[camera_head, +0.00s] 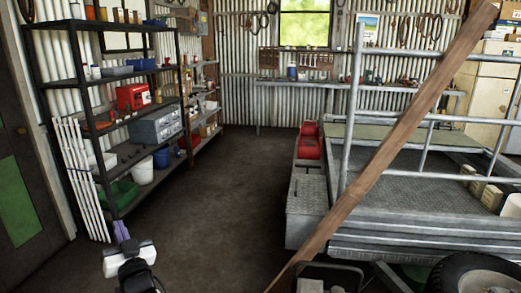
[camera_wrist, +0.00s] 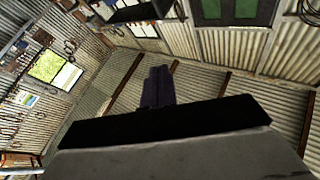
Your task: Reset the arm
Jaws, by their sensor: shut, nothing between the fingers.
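My gripper (camera_head: 121,229) shows at the bottom left of the head view, with its purple fingers above a white body. The fingers are together and nothing is between them. It is over the floor, in front of the shelves and apart from them as far as I can tell. In the wrist view my gripper (camera_wrist: 158,87) also shows as dark purple fingers, closed, against corrugated walls. The wrist view is tilted.
A dark shelf rack (camera_head: 130,124) with boxes and bins stands at left, with white poles (camera_head: 82,180) leaning on it. A metal trailer (camera_head: 400,185) and a slanting wooden plank (camera_head: 385,150) fill the right. The floor (camera_head: 215,200) between is clear.

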